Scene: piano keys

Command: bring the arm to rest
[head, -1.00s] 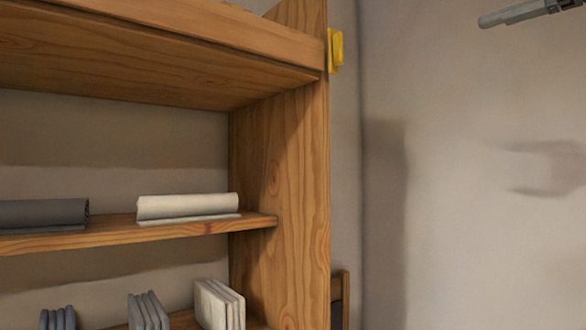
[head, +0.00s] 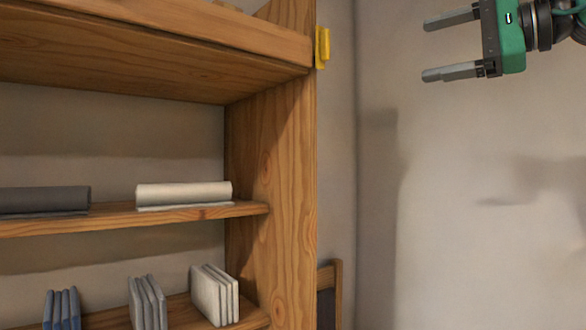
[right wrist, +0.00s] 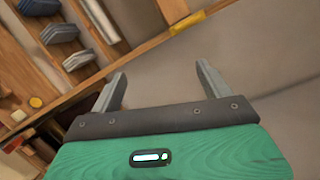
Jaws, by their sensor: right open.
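My right gripper (head: 450,46) is at the top right of the head view, its green body and two grey fingers pointing left. The fingers are wide apart with nothing between them. It hangs in free air in front of the plain wall, to the right of the wooden shelf unit (head: 275,170). The right wrist view also shows this gripper (right wrist: 160,82), open and empty, with the shelf unit (right wrist: 130,65) tilted behind it. My left gripper is not in view. No piano keys can be made out.
A grey roll (head: 45,200) and a cream roll (head: 184,193) lie on the middle shelf. Folded stacks, including a pale one (head: 214,294), stand below. A yellow piece (head: 322,47) is on the unit's side. A wooden frame (head: 329,292) stands behind. The wall side is clear.

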